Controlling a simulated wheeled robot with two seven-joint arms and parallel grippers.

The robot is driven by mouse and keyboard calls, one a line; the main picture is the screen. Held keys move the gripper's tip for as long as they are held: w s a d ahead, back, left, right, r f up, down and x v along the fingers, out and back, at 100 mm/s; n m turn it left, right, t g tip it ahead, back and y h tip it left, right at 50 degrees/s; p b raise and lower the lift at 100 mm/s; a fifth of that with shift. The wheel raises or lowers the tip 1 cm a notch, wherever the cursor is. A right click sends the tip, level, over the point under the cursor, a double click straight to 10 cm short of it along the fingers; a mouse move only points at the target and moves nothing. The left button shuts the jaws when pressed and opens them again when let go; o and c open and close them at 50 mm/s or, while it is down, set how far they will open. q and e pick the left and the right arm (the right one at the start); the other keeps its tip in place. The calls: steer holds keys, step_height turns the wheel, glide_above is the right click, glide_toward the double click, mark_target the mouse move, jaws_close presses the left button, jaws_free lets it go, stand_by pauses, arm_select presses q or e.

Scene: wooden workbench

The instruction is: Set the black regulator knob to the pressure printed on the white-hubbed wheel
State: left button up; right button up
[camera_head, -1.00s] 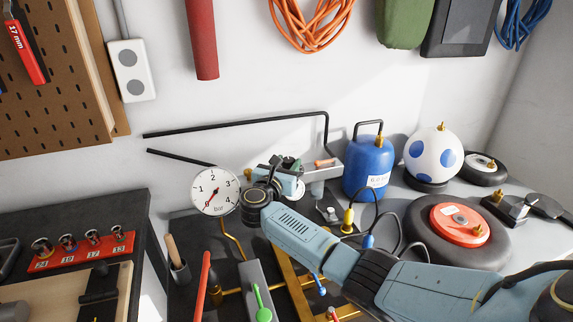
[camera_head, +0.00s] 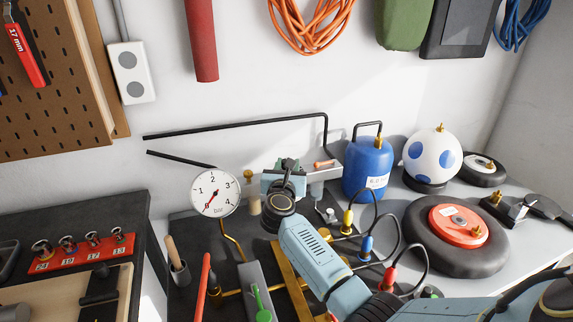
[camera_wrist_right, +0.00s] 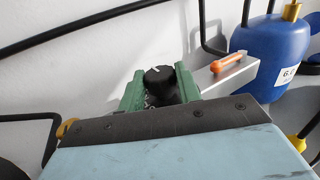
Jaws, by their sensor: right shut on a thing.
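The black regulator knob (camera_wrist_right: 160,84) has a white pointer mark and sits between the green fingers of my right gripper (camera_wrist_right: 160,92) in the right wrist view. The gripper (camera_head: 287,165) is shut on it; in the head view its wrist largely hides the knob. The white-hubbed wheel (camera_head: 497,180) lies at the back right of the bench; its print is too small to read. The round white gauge (camera_head: 225,184), marked in bar, stands left of the gripper. Its red needle points down-left, near the low end of the scale. My left gripper is out of view.
A blue tank (camera_head: 366,165) and a white ball with blue spots (camera_head: 425,150) stand right of the regulator. A red-hubbed wheel (camera_head: 425,248) lies in front of them. Yellow, blue and red hose couplings are close to my right arm. A black pipe runs along the wall.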

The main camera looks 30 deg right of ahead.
steer(key=n+t+y+p, duration=0.1)
steer(key=y, duration=0.1)
steer(key=n+t+y+p, duration=0.1)
steer(key=y+p, duration=0.1)
steer(key=n+t+y+p, duration=0.1)
steer(key=n, duration=0.1)
steer(key=shift+s+d+r+y, duration=0.1)
steer(key=shift+s+d+y, duration=0.1)
steer(key=shift+d+y, duration=0.2)
steer(key=shift+n+t+y+p, duration=0.3)
steer(key=shift+n+y+p, duration=0.25)
steer(key=shift+n+y, duration=0.45)
steer(key=shift+d+f+n+y, duration=0.15)
steer(key=shift+n+y, duration=0.75)
steer(key=shift+y, duration=1.1)
steer(key=o, duration=1)
steer(key=shift+c, duration=0.2)
steer(key=shift+s, duration=0.1)
steer(key=shift+s+p, duration=0.3)
steer(key=shift+p, duration=0.05)
steer(key=s+p, duration=0.1)
steer(key=s, duration=1.1)
steer(key=shift+s+d, duration=0.2)
steer(key=shift+s, duration=0.1)
